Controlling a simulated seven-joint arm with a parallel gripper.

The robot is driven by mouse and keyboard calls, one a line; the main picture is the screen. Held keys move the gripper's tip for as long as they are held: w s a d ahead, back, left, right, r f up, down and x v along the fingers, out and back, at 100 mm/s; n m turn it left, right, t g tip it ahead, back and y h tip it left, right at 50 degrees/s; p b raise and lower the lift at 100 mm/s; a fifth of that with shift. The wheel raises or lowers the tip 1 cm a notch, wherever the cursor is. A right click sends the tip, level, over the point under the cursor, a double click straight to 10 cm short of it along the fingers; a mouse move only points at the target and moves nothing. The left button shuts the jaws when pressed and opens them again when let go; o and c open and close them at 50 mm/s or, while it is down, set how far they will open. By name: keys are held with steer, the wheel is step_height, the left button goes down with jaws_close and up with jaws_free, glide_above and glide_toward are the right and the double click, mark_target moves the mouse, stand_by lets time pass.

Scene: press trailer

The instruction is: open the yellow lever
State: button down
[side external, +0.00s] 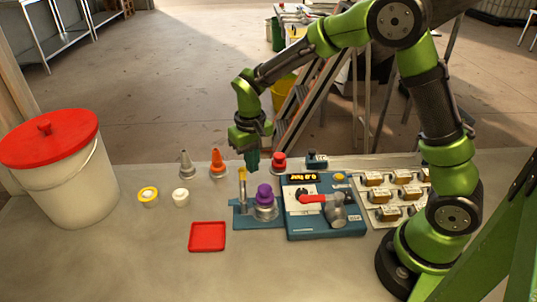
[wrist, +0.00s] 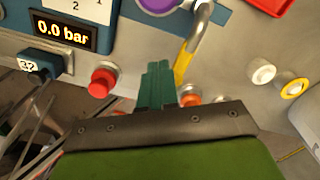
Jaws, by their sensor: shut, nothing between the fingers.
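The yellow lever (side external: 242,174) stands upright at the left end of the blue base plate (side external: 241,220), left of a purple knob. In the wrist view, the lever (wrist: 183,64) shows its yellow end, with a grey metal shaft running up and right from it. My gripper (side external: 252,163) points down just above and slightly right of the lever in the side view. Its teal fingers are shut with nothing between them. In the wrist view the fingertips (wrist: 158,66) appear just left of the yellow end. I cannot tell whether they touch it.
The purple knob (side external: 264,193) stands close beside the lever. A blue panel (side external: 320,222) carries a 0.0 bar display (side external: 300,177) and a red-handled valve (side external: 313,198). A red knob (side external: 279,160) and orange nozzle (side external: 218,165) stand behind. A red tray (side external: 207,237) lies in front.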

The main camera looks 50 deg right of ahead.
mark_target(241, 172)
steer(key=shift+f, duration=0.1)
stand_by(0.4)
steer(key=shift+f, duration=0.7)
steer(key=shift+w+a, duration=0.85)
steer(key=shift+w, duration=0.3)
